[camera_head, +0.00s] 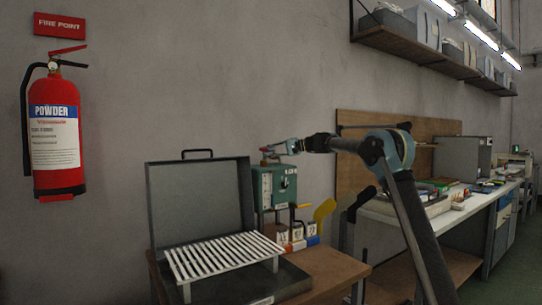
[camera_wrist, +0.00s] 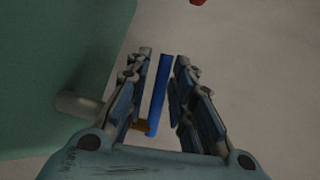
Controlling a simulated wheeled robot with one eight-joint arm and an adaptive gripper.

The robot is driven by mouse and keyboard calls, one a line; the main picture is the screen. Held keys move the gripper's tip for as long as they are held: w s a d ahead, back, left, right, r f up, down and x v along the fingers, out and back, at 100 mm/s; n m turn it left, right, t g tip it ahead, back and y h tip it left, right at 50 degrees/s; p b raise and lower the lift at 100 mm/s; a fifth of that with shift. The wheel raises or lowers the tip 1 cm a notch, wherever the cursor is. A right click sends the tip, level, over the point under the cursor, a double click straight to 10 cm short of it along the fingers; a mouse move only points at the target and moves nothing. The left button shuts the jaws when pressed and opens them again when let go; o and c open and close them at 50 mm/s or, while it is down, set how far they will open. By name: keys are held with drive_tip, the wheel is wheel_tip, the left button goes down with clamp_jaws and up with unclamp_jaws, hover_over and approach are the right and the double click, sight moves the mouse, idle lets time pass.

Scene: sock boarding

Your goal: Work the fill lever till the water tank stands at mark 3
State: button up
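A green machine box (camera_head: 265,181) stands on the wooden bench, with a pale vertical strip (camera_head: 267,188) on its front and a dark round dial on its side. I cannot read any level mark. My gripper (camera_head: 280,149) is at the top of this box. In the wrist view, my gripper (camera_wrist: 162,82) is open, its two fingers on either side of a blue bar (camera_wrist: 160,82) that looks like a lever handle. A gap shows beside the bar, so it does not look gripped. The green box (camera_wrist: 50,70) fills the left of the wrist view, with a grey stub.
An open grey case (camera_head: 200,200) with a white slatted rack (camera_head: 222,255) stands left of the box. Small containers (camera_head: 298,236) and a yellow paddle (camera_head: 325,210) are to the right. A fire extinguisher (camera_head: 55,130) hangs on the left wall. A long workbench (camera_head: 450,217) lies further right.

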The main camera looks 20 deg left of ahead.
drive_tip(key=v, duration=1.2)
drive_tip(key=shift+d, duration=0.1)
drive_tip(key=c, duration=0.7)
drive_tip(key=s+d+m+t, duration=0.1)
drive_tip(key=s+d+r+t, duration=0.1)
drive_tip(key=d+t, duration=0.1)
drive_tip(key=s+d+m+t, duration=0.1)
drive_tip(key=shift+d+r+m+t, duration=0.2)
drive_tip(key=shift+d+m+t, duration=0.1)
clamp_jaws()
drive_tip(key=t, duration=0.1)
approach(271, 151)
drive_tip(key=shift+m, duration=0.3)
drive_tip(key=x, duration=0.7)
drive_tip(key=shift+w, duration=0.2)
